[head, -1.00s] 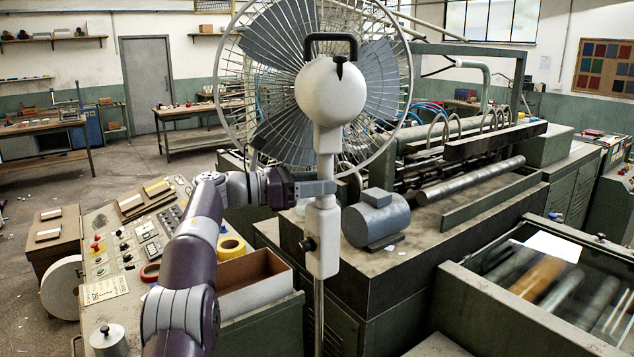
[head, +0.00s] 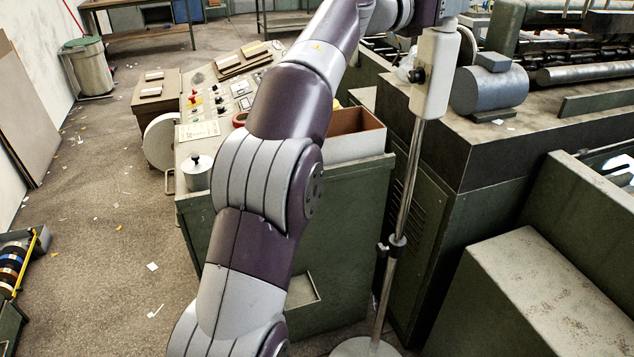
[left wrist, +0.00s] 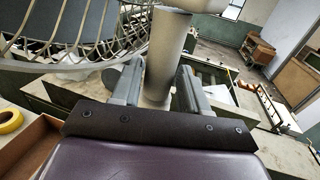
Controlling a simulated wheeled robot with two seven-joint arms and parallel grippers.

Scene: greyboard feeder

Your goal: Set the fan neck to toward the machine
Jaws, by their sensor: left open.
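The fan's grey-white neck (left wrist: 164,55) stands in the middle of the left wrist view, between the two fingers of my left gripper (left wrist: 157,85). The gripper is open, one finger on each side of the neck; contact is not clear. The wire fan cage (left wrist: 75,42) is at the upper left there, with the pale motor housing (left wrist: 196,4) at the top edge. In the head view, the fan's stand block (head: 434,75) and thin pole (head: 408,180) show, but the fan head is out of frame. My right gripper is not in view.
The machine bed (head: 550,115) with a grey motor (head: 490,90) is right of the stand. A control console (head: 215,110) and open brown box (head: 357,130) lie behind my left arm. The floor (head: 110,210) at left is mostly clear, with scraps.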

